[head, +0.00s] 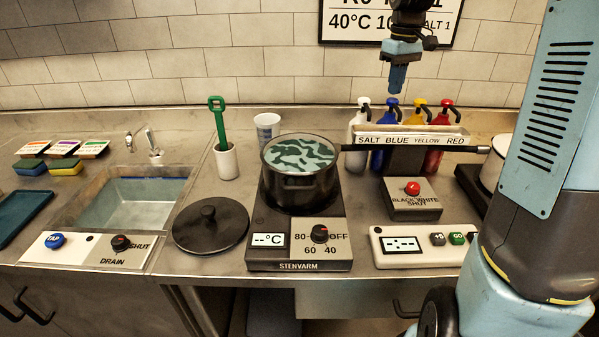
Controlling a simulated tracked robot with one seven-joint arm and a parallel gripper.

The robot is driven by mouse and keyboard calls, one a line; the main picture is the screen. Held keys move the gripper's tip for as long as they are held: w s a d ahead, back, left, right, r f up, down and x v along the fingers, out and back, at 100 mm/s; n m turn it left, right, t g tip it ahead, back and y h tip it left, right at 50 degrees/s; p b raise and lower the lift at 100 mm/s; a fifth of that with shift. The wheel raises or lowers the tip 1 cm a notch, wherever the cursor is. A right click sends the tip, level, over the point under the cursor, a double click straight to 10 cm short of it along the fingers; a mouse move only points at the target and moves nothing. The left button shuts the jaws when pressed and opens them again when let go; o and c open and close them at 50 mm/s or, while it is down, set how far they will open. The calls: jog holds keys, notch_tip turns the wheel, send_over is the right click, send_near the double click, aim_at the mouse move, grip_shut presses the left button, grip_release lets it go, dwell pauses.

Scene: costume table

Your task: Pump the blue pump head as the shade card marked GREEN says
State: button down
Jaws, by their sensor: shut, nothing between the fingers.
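The blue pump bottle (379,159) stands upright in the row behind the label strip reading SALT, BLUE, YELLOW, RED. Its blue pump head (391,103) shows above the strip. My gripper (397,85) points down with its fingers shut and empty. In the head view its tips are just above the blue pump head; I cannot tell the exact gap or depth. Shade cards (62,148) stand at the far left behind the sponges. One has a green heading (94,145); their print is too small to read.
White (358,121), yellow (419,113) and red (446,113) pumps flank the blue one. A pot (301,190) of mottled green-and-pale contents sits on the hotplate, its handle reaching right before the pumps. A wall sign (343,38) is partly hidden by my arm.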

jog(key=shift+r, duration=0.15)
dwell(0.3)
jog(key=shift+r, duration=2.85)
jog(key=shift+s, duration=0.1)
jog(key=s+f+m+t, duration=0.2)
jog(key=s+m, duration=0.1)
jog(key=s, duration=1.2)
jog(key=s+f+m+t, duration=0.2)
jog(key=s+m+t, duration=0.1)
jog(key=s, duration=1.2)
jog(key=shift+s+a+f+t, duration=0.15)
jog(key=shift+s+f+t, duration=0.15)
jog(key=shift+s, duration=0.1)
